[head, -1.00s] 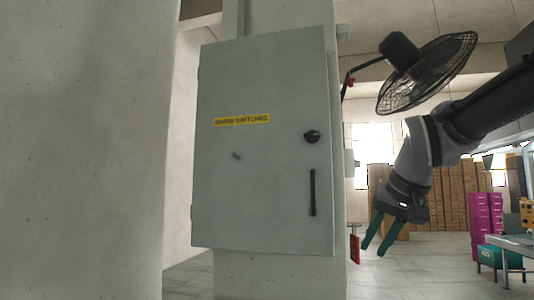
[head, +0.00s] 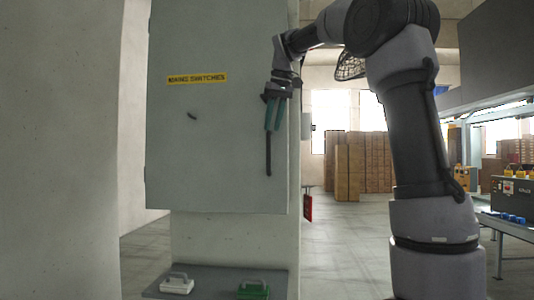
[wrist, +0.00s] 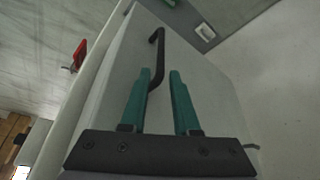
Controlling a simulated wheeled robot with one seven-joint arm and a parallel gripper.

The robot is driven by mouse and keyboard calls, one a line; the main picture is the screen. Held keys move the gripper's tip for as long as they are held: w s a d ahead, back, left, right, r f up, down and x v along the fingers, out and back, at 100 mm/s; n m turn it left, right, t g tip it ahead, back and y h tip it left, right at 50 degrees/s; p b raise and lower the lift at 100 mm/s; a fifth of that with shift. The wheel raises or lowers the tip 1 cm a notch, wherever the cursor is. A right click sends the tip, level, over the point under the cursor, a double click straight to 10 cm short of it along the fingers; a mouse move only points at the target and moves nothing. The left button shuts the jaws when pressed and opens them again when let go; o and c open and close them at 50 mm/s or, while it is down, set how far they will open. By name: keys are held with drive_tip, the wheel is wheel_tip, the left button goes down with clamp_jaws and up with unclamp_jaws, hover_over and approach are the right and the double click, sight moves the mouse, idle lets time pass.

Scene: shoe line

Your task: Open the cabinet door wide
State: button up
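The grey cabinet door (head: 205,145) is shut and carries a yellow label (head: 197,79). Its black bar handle (head: 268,158) is upright near the door's right edge. My gripper (head: 273,128) is in front of the handle's upper part in the head view, with its green fingers pointing down. The round knob above the handle is hidden behind my arm. In the wrist view, the two fingers (wrist: 160,90) are apart. The handle (wrist: 159,58) runs into the gap beside the left finger; I cannot tell whether they touch.
A pale wall (head: 60,150) stands close on the left. Below the cabinet, a dark ledge (head: 215,278) bears a white handled item (head: 177,285) and a green one (head: 253,290). A red tag (head: 308,205) hangs right of the cabinet. Open floor (head: 345,245) lies to the right.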

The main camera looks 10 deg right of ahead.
sight(268, 149)
drive_tip(key=x, duration=1)
drive_tip(key=shift+f, duration=0.15)
drive_tip(key=shift+c, duration=0.3)
clamp_jaws()
idle(0.8)
